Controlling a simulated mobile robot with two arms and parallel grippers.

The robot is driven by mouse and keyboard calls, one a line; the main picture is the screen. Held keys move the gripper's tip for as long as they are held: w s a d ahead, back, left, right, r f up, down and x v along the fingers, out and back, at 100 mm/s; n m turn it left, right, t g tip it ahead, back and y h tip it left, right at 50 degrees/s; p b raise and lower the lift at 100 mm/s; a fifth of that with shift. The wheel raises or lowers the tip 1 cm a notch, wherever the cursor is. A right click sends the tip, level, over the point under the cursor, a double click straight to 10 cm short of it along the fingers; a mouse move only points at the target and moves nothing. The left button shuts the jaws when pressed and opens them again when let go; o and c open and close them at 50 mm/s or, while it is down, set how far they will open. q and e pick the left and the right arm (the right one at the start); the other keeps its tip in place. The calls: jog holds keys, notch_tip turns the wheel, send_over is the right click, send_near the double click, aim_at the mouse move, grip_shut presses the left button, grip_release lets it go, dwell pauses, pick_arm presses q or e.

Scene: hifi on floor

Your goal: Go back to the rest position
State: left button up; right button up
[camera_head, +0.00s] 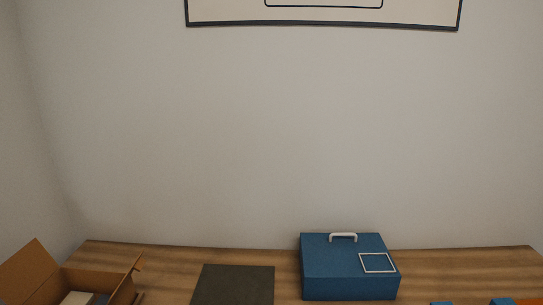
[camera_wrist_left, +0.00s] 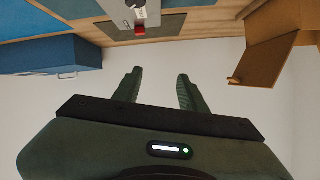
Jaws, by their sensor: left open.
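My left gripper (camera_wrist_left: 159,76) shows in the left wrist view with its two dark green fingers apart and nothing between them. That view looks upside down, with the wooden table edge (camera_wrist_left: 165,27) along its top. The gripper appears apart from the table and the things on it. Neither gripper shows in the head view, and my right gripper shows in no view.
A blue case (camera_head: 345,282) with a pale handle stands on the wooden table (camera_head: 150,258). A dark mat (camera_head: 235,285) lies to its left. An open cardboard box (camera_head: 32,272) is at far left. Blue items (camera_head: 507,301) show at bottom right. A framed panel (camera_head: 323,14) hangs above.

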pick_arm(q)
jog(key=s+a+f+n+g, duration=0.1)
jog(key=s+a+f+g, duration=0.1)
jog(key=s+f+g, duration=0.6)
jog(key=s+a+f+g, duration=0.15)
jog(key=s+f, duration=0.45)
jog(key=s, duration=0.6)
jog(key=s+f+g, duration=0.2)
jog(key=s+f, duration=0.1)
jog(key=f, duration=2.6)
jog(key=s+a+f+g, duration=0.1)
jog(key=s+a+f, duration=0.1)
jog(key=s+f, duration=1.1)
jog(key=s, duration=0.3)
jog(key=shift+a+f, duration=0.25)
jog(key=shift+a, duration=0.1)
